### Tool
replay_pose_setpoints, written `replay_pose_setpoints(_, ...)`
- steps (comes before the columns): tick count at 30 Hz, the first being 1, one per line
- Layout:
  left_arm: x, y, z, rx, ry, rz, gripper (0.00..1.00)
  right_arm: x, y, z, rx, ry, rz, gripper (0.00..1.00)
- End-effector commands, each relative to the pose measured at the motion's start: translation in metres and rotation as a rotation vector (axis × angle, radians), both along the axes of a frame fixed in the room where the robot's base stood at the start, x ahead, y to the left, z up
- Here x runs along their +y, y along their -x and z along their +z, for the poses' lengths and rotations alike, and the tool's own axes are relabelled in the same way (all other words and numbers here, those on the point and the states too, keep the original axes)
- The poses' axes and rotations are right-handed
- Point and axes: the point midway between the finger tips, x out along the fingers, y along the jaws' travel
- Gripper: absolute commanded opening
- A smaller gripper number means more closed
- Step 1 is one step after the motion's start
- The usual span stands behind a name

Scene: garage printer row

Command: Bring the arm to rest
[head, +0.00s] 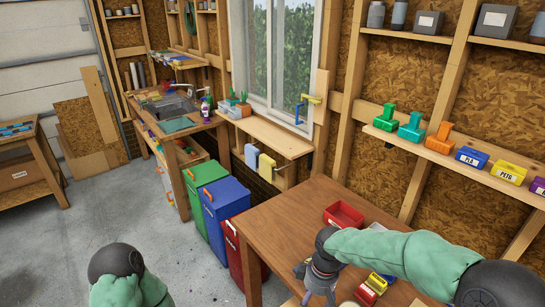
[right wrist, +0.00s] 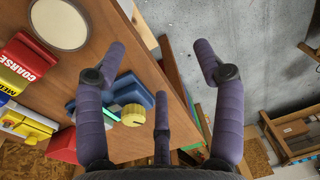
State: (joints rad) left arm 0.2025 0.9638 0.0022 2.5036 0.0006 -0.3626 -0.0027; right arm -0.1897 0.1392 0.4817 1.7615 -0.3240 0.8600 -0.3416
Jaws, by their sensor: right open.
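My right arm in its green sleeve comes in from the right in the head view. Its dark gripper (head: 318,276) is over the near left part of the wooden table, by the table's edge. In the right wrist view the gripper (right wrist: 159,52) has its purple-grey fingers spread apart, with nothing between them. A blue object with a yellow knob (right wrist: 134,115) lies on the table behind the left finger, partly hidden by it. My left arm shows only as a sleeve and dark joint at the bottom left of the head view; its gripper is out of view.
The wooden table (head: 272,228) holds a red bin (head: 344,215) and red and yellow labelled blocks (head: 371,290). A pale disc (right wrist: 58,22) lies there too. Green (head: 205,190), blue (head: 224,208) and red (head: 243,262) bins stand left of the table. Open concrete floor lies farther left.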

Motion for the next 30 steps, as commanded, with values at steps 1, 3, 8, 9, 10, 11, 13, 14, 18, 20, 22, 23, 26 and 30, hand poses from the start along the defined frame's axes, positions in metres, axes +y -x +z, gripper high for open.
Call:
replay_pose_setpoints(1,0.000,0.000,-0.002,0.000,0.000,0.000,1.00,0.001,0.003,-0.015,0.012,-0.012,-0.018,0.69)
replay_pose_setpoints(3,0.000,0.000,-0.003,0.000,0.000,0.000,1.00,0.005,0.006,-0.034,0.022,-0.034,-0.050,0.69)
replay_pose_setpoints(8,0.000,0.000,-0.009,0.000,0.000,0.000,1.00,0.013,0.019,-0.091,0.053,-0.098,-0.162,0.69)
replay_pose_setpoints(9,0.000,0.000,-0.010,0.000,0.000,0.000,1.00,0.015,0.025,-0.109,0.064,-0.116,-0.200,0.69)
replay_pose_setpoints(10,0.000,0.000,-0.011,0.000,0.000,0.000,1.00,0.016,0.030,-0.122,0.072,-0.132,-0.234,0.69)
replay_pose_setpoints(11,0.000,0.000,-0.013,0.000,0.000,0.000,1.00,0.018,0.035,-0.136,0.080,-0.144,-0.268,0.69)
replay_pose_setpoints(13,0.000,0.000,-0.016,0.000,0.000,0.000,1.00,0.020,0.049,-0.166,0.097,-0.175,-0.353,0.69)
replay_pose_setpoints(14,0.000,0.000,-0.017,0.000,0.000,0.000,1.00,0.022,0.055,-0.178,0.105,-0.185,-0.390,0.69)
replay_pose_setpoints(18,0.000,0.000,-0.023,0.000,0.000,0.000,1.00,0.023,0.088,-0.228,0.134,-0.223,-0.571,0.69)
replay_pose_setpoints(20,0.000,0.000,-0.025,0.000,0.000,0.000,1.00,0.023,0.103,-0.247,0.145,-0.233,-0.650,0.69)
replay_pose_setpoints(22,0.000,0.000,-0.027,0.000,0.000,0.000,1.00,0.022,0.119,-0.264,0.153,-0.238,-0.735,0.69)
replay_pose_setpoints(23,0.000,0.000,-0.028,0.000,0.000,0.000,1.00,0.021,0.125,-0.271,0.155,-0.239,-0.768,0.69)
replay_pose_setpoints(26,0.000,0.000,-0.030,0.000,0.000,0.000,1.00,0.019,0.144,-0.286,0.161,-0.238,-0.860,0.69)
replay_pose_setpoints(30,0.000,0.000,-0.032,0.000,0.000,0.000,1.00,0.016,0.158,-0.297,0.160,-0.234,-0.934,0.69)
